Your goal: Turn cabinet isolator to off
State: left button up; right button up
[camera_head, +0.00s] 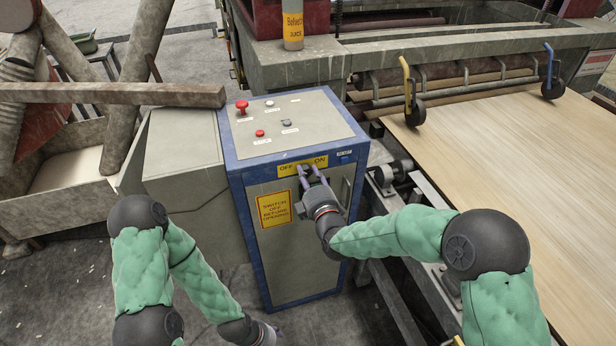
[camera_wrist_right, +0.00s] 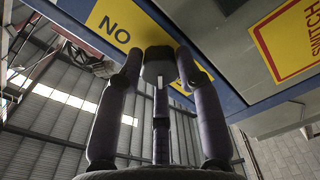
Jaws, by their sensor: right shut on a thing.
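The cabinet (camera_head: 297,262) is grey with a blue frame and stands in the middle of the head view. On its upper front is a yellow OFF / ON label (camera_head: 288,170). The dark isolator knob (camera_wrist_right: 158,66) sits at this label and carries a white mark. My right gripper (camera_head: 308,175) has its fingers around the knob, shut on it; they also show in the right wrist view (camera_wrist_right: 159,70). The fingers partly cover the label and knob. My left gripper (camera_head: 268,334) hangs low at the bottom edge, away from the cabinet, its fingers mostly out of view.
A red mushroom button (camera_head: 242,106) and smaller controls are on the cabinet's top. A yellow warning sign (camera_head: 274,209) is on its front, left of my right gripper. A roller machine with a wood veneer sheet (camera_head: 520,165) stands at right. A beam (camera_head: 110,94) lies at left.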

jog(key=shift+r, duration=0.1)
jog(key=o, duration=1.2)
jog(key=shift+a, duration=0.1)
jog(key=shift+c, duration=0.2)
jog(key=shift+s, duration=0.1)
jog(key=v, duration=1.1)
jog(key=shift+s, duration=0.35)
